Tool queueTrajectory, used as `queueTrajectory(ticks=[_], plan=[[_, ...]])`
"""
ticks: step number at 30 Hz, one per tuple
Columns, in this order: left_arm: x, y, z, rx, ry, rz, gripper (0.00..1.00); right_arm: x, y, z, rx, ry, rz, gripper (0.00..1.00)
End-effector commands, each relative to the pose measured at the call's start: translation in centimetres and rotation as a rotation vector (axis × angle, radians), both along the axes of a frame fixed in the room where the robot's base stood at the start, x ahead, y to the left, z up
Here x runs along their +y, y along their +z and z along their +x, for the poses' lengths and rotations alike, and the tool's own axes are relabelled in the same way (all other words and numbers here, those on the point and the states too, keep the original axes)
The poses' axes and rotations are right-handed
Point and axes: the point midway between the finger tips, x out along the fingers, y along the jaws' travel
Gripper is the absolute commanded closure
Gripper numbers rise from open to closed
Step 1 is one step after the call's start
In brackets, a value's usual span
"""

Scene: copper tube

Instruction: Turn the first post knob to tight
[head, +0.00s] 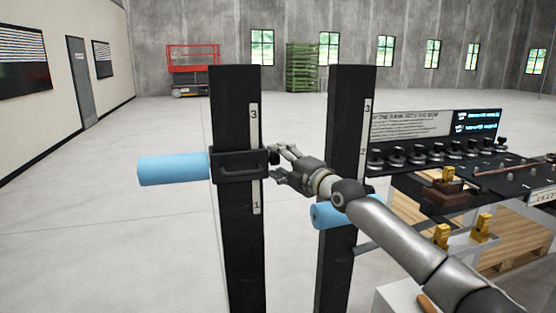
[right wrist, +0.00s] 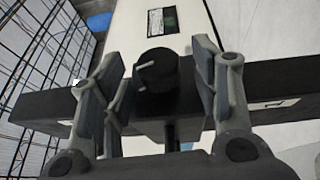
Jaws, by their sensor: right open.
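Two upright black posts stand ahead of me, the nearer left post (head: 244,235) and the right post (head: 346,110). The left post carries a dark bracket (head: 238,167) at mid height, with a blue cylinder (head: 172,169) sticking out to the left. A small dark post knob (head: 274,158) sits on the bracket's right side. My right gripper (head: 279,162) is open at this knob. In the right wrist view the round black knob (right wrist: 157,70) stands between the spread fingers, with gaps on both sides. My left gripper is out of view.
Another blue cylinder (head: 330,214) shows at the right post, partly behind my right arm. A bench with a black panel (head: 436,140) and several knobs stands to the right, with yellow-brass fixtures (head: 481,227) nearby. The floor left of the posts is clear.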

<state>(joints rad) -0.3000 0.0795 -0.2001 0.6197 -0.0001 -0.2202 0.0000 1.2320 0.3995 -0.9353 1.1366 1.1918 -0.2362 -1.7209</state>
Motion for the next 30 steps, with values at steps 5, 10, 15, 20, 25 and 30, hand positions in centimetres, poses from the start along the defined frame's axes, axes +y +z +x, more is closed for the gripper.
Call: queueTrajectory(ticks=[5, 10, 15, 20, 25, 30], plan=[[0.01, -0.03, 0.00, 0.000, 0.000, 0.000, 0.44, 0.39, 0.07, 0.61, 0.000, -0.001, 0.000, 0.44], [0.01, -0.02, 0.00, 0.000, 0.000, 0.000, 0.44, 0.46, 0.11, 0.70, -0.001, -0.001, 0.000, 0.44], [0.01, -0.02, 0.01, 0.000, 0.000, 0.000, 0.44, 0.45, 0.11, 0.69, -0.001, -0.001, 0.000, 0.49], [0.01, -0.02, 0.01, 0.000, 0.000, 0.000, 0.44, 0.45, 0.09, 0.68, -0.001, -0.001, 0.000, 0.70], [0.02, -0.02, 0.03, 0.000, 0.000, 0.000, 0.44, 0.45, 0.08, 0.68, -0.001, -0.001, 0.000, 0.90], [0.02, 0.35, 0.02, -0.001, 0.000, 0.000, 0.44, 0.44, 0.27, 0.68, 0.011, -0.001, -0.002, 0.90]])
